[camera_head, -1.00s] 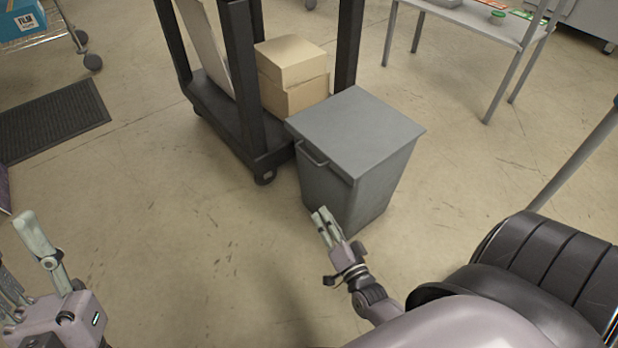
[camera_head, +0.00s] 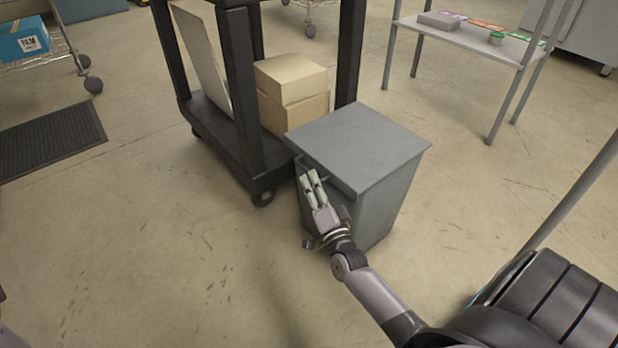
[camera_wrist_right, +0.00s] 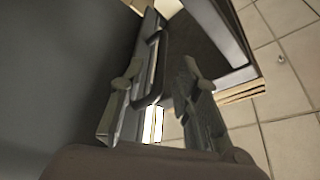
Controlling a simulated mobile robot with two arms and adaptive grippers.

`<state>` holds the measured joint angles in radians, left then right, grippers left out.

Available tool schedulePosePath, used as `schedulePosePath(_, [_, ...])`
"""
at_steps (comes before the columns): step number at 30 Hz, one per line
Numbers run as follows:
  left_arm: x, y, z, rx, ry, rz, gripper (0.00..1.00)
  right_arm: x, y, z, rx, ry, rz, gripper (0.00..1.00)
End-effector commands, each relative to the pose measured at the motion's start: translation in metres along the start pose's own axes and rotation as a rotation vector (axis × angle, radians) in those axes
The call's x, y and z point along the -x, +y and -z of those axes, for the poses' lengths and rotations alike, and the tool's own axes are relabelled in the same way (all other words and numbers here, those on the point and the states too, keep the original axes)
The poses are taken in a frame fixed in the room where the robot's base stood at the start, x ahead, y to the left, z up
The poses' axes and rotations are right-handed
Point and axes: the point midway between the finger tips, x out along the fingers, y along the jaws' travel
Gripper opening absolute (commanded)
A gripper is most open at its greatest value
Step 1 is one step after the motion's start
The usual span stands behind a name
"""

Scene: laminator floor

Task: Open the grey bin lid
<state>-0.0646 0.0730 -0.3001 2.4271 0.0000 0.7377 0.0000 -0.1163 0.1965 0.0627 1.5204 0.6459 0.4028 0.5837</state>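The grey bin (camera_head: 388,205) stands on the floor with its flat grey lid (camera_head: 362,142) shut on top. The bin's dark handle (camera_wrist_right: 160,72) shows in the right wrist view and is mostly hidden behind my fingers in the head view. My right gripper (camera_head: 311,178) is at the bin's front left side, just below the lid edge. In the right wrist view its two fingers (camera_wrist_right: 160,100) are apart, with the lower part of the handle between them. I cannot tell whether they touch it. My left gripper is out of view; only slivers of that arm show at the left edge.
A black cart (camera_head: 238,160) with cardboard boxes (camera_head: 290,80) stands close against the bin's left and back. A grey table (camera_head: 465,40) is at the back right. A black mat (camera_head: 50,140) lies at left. The floor in front of the bin is clear.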

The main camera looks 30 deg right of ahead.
Motion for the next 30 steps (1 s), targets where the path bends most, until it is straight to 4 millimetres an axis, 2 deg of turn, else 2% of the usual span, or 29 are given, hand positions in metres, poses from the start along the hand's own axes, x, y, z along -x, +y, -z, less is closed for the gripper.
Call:
schedulePosePath(3, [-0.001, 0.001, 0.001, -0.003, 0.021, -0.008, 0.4, -0.02, 0.002, -0.001, -0.001, 0.0, 0.001, 0.3])
schedulePosePath(7, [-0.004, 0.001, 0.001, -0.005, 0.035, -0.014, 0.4, -0.034, 0.001, -0.001, 0.0, 0.0, 0.0, 0.3])
schedulePosePath(19, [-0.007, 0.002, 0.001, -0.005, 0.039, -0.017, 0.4, -0.042, 0.0, 0.0, 0.001, -0.001, -0.001, 0.3])
schedulePosePath(30, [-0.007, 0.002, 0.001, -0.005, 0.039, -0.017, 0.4, -0.041, 0.0, 0.0, 0.001, -0.001, -0.001, 0.05])
